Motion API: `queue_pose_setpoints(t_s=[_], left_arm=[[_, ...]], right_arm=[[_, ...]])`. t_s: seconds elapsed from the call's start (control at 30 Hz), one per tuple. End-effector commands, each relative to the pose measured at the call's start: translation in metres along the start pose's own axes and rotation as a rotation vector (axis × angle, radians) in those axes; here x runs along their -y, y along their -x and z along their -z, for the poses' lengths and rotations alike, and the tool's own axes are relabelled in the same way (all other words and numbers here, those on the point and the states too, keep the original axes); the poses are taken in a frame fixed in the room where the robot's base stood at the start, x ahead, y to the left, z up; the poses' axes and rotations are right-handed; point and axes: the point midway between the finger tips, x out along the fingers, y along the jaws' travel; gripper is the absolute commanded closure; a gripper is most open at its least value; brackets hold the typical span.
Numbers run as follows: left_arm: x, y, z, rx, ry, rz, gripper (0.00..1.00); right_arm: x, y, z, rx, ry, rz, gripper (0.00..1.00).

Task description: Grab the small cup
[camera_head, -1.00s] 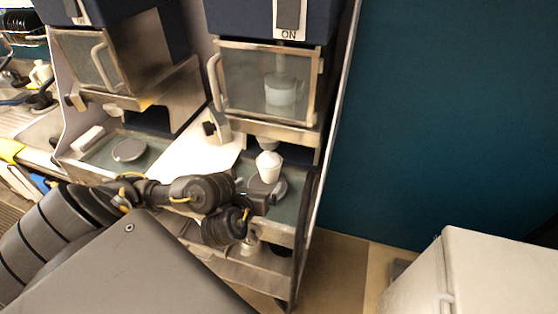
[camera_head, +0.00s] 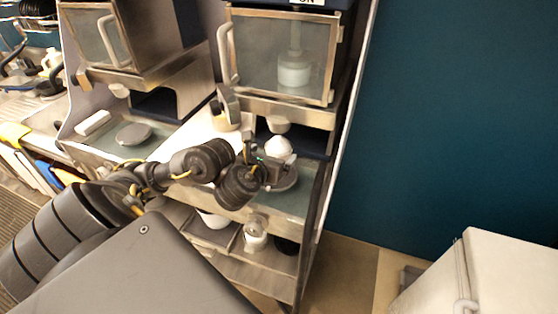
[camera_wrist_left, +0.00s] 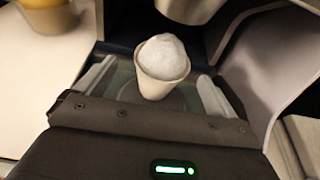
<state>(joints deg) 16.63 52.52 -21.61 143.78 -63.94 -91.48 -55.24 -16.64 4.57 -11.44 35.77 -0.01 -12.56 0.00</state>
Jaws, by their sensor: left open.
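The small cup (camera_head: 278,148) is white, filled with a heaped white topping, and stands upright on a grey round plate (camera_head: 284,183) under the right dispenser. In the left wrist view the cup (camera_wrist_left: 163,75) stands ahead of my left gripper (camera_wrist_left: 155,90), between the lines of its two pale fingers. The fingers are apart and the cup does not appear gripped. In the head view my left gripper (camera_head: 266,163) is beside the cup and partly hides its lower part. My right gripper is not in view.
A dispenser spout (camera_head: 278,124) hangs close above the cup. The dispenser's side panel (camera_head: 340,125) bounds the right. A lower shelf holds a white container (camera_head: 256,234). A second round plate (camera_head: 134,134) sits empty at left. A white cabinet (camera_head: 500,275) stands at lower right.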

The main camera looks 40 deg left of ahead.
Motion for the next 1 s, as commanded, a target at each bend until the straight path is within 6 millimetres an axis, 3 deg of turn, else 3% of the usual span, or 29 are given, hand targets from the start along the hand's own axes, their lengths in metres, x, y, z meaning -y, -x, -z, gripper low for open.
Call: queue_pose_setpoints(t_s=[0.17,0.3,0.53,0.83,1.0], left_arm=[[0.001,-0.003,0.001,-0.001,0.0,0.0,0.05],[0.001,-0.019,0.003,-0.001,0.006,0.0,0.05],[0.003,-0.049,-0.003,0.0,0.0,0.0,0.05],[0.003,-0.052,-0.006,-0.001,0.0,0.0,0.05],[0.003,-0.052,-0.006,-0.001,0.0,0.0,0.28]], right_arm=[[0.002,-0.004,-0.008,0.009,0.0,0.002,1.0],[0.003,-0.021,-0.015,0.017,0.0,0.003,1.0],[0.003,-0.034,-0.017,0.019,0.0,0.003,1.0],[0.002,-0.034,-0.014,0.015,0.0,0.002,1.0],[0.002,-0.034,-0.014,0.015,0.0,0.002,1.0]])
